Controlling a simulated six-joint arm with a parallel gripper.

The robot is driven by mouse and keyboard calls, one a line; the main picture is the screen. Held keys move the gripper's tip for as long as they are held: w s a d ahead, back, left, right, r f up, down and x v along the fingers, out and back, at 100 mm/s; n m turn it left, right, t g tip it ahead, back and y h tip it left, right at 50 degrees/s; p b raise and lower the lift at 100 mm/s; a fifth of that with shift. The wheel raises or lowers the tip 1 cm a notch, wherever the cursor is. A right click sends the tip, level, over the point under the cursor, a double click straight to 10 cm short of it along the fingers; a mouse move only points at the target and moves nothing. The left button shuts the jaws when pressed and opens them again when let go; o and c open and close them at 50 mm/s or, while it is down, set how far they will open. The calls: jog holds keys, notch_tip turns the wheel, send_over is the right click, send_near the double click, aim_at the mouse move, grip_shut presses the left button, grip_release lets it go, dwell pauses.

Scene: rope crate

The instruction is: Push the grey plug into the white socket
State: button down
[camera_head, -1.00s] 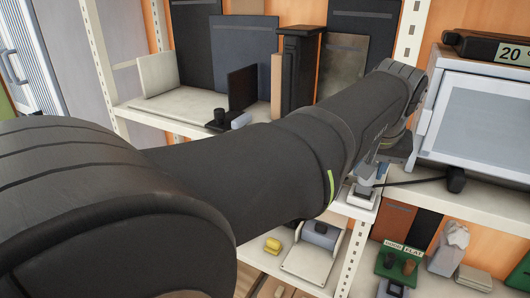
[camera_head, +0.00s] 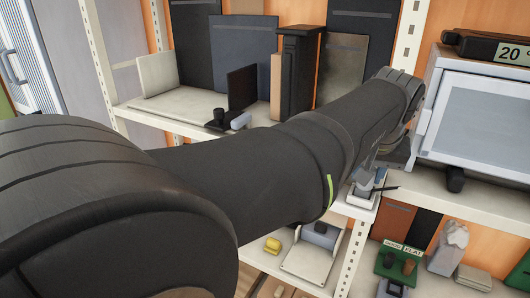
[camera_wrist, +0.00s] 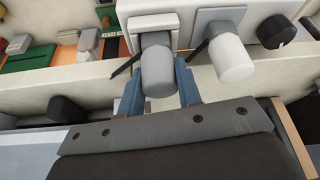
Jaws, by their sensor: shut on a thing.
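In the wrist view my gripper (camera_wrist: 158,88) has its two blue fingers on either side of the grey plug (camera_wrist: 157,72) and is shut on it. The plug is a rounded grey cylinder, its far end against the front of the white socket (camera_wrist: 146,22). I cannot tell how deep it sits. A dark cable runs off to the left beside it. In the head view my gripper (camera_head: 366,180) is small, low at the shelf corner beside the upright, and my arm hides much of it. The plug cannot be made out clearly there.
Right of the socket, a white plug (camera_wrist: 233,60) meets a grey socket (camera_wrist: 214,18), with a black knob (camera_wrist: 275,32) beyond. In the head view a white oven-like box (camera_head: 475,120) stands close right of my wrist. Green stands (camera_head: 400,262) sit on the lower shelf.

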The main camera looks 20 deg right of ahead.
jog(key=shift+f, duration=0.65)
dwell(0.4)
jog(key=c, duration=0.9)
grip_release()
jog(key=shift+c, duration=0.2)
jog(key=v, duration=1.7)
jog(key=shift+r, duration=0.25)
